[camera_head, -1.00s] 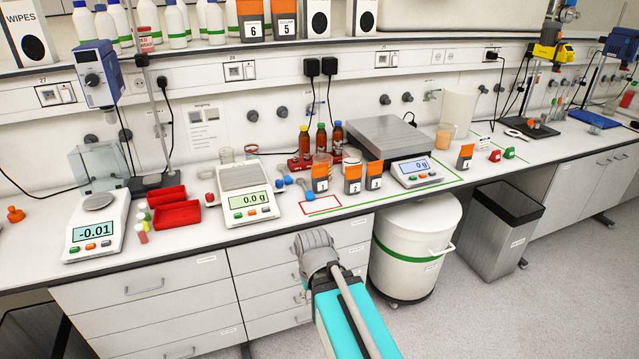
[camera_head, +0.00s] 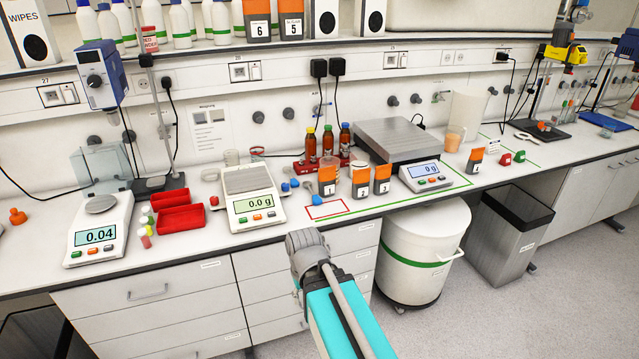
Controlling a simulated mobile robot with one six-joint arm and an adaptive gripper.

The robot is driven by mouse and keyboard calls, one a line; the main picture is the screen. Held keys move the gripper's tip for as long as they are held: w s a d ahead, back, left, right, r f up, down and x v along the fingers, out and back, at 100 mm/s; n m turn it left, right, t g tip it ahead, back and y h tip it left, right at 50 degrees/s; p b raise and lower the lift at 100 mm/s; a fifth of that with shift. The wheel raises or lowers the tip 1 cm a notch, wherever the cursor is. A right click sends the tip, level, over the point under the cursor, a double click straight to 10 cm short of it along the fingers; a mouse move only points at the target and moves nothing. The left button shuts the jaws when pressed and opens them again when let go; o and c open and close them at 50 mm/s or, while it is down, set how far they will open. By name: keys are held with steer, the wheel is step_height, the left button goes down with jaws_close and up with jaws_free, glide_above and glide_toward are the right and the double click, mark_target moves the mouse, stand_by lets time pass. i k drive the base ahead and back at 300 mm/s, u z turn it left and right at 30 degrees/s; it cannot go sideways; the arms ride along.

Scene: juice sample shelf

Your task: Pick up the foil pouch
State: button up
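Several grey packs with orange tops and number labels look like pouches; I cannot tell which is the foil pouch. Pack 1 (camera_head: 327,181), pack 2 (camera_head: 360,182) and pack 3 (camera_head: 382,180) stand upright on the bench right of the middle scale. A similar pack (camera_head: 475,160) stands further right, beyond the large scale. Packs 6 (camera_head: 258,20) and 5 (camera_head: 290,20) stand on the upper shelf. My turquoise arm with a grey joint reaches up from the bottom, in front of the bench and apart from the packs. No gripper fingers show.
A small scale (camera_head: 100,235), red trays (camera_head: 180,219), a middle scale (camera_head: 257,205) and a large scale (camera_head: 426,173) stand on the bench. Brown bottles (camera_head: 328,141) stand behind the packs. A white bin (camera_head: 425,265) and a grey bin (camera_head: 510,235) stand below.

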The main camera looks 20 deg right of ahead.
mark_target(326, 180)
steer(key=i, duration=0.85)
steer(key=z, duration=0.05)
